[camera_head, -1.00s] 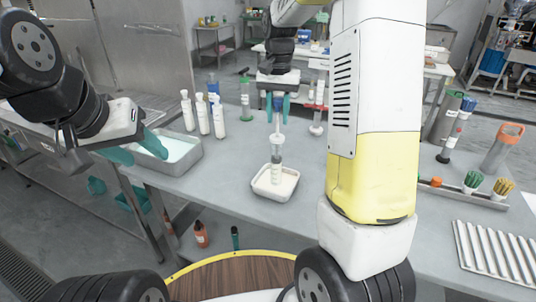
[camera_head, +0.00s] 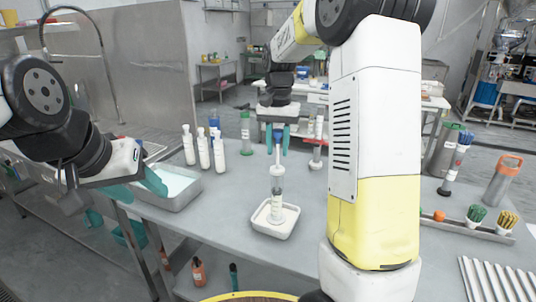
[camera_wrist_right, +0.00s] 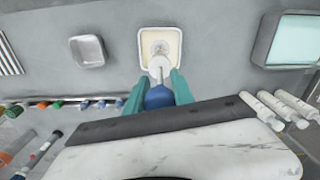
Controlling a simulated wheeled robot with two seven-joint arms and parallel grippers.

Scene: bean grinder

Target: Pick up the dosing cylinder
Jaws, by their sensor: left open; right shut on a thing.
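The dosing cylinder (camera_head: 277,203) is a clear upright cylinder with a white collar, a thin rod and a blue top. My right gripper (camera_head: 277,140) is shut on the blue top, with a teal finger on either side. In the right wrist view, the blue top (camera_wrist_right: 158,97) sits between the fingers and the white part lies beyond it. The cylinder's lower end is within the outline of a small white tray (camera_head: 262,226); I cannot tell whether it touches the bottom. My left gripper (camera_head: 140,186) is open and empty by the table's left edge.
A steel basin (camera_head: 185,197) of pale liquid stands near my left gripper. Several white bottles (camera_head: 204,149) and a green-based cylinder (camera_head: 246,133) stand behind. Brushes (camera_head: 476,214), an orange-topped container (camera_head: 502,182) and a ridged tray (camera_head: 492,282) are at right.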

